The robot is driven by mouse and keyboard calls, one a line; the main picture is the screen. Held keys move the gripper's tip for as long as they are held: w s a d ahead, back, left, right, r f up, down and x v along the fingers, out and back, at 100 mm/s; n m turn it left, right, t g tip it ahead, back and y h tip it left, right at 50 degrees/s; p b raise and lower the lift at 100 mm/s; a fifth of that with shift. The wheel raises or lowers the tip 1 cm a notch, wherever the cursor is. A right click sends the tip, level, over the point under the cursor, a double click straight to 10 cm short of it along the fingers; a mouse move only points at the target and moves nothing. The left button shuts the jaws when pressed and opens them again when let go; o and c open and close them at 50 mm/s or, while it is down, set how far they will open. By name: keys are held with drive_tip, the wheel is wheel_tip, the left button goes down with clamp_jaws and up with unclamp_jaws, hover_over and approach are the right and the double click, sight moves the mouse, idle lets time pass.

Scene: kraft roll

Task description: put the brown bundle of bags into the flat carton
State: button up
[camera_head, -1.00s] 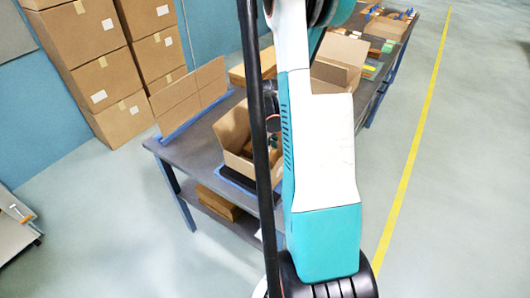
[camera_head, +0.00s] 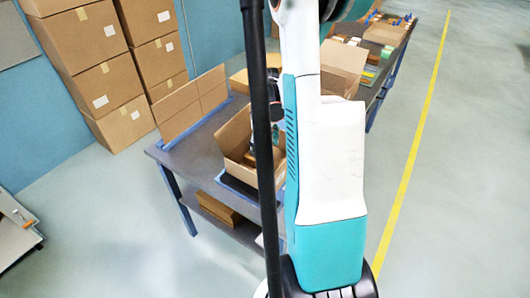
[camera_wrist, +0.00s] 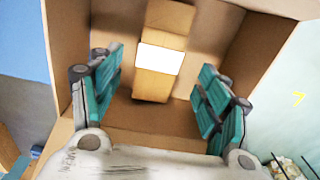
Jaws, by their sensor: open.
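The brown bundle of bags (camera_wrist: 167,22), with a white band around its middle, lies inside an open brown carton (camera_wrist: 67,45) in the wrist view. My gripper (camera_wrist: 158,80) is open, its teal fingers spread on either side of the bundle, with a visible gap on both sides. In the head view the carton (camera_head: 231,136) stands with raised flaps on the grey table. My gripper (camera_head: 277,135) is over the carton there, mostly hidden behind the black post and my arm. The bundle cannot be made out in the head view.
Another open carton (camera_head: 345,62) stands farther back on the table (camera_head: 178,152). An upright cardboard piece (camera_head: 190,105) is at the table's left edge. Large closed boxes (camera_head: 105,80) are stacked by the wall. The floor right of the table is clear.

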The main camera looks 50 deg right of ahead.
drive_tip(key=shift+r+p, duration=0.6)
drive_tip(key=shift+r, duration=2)
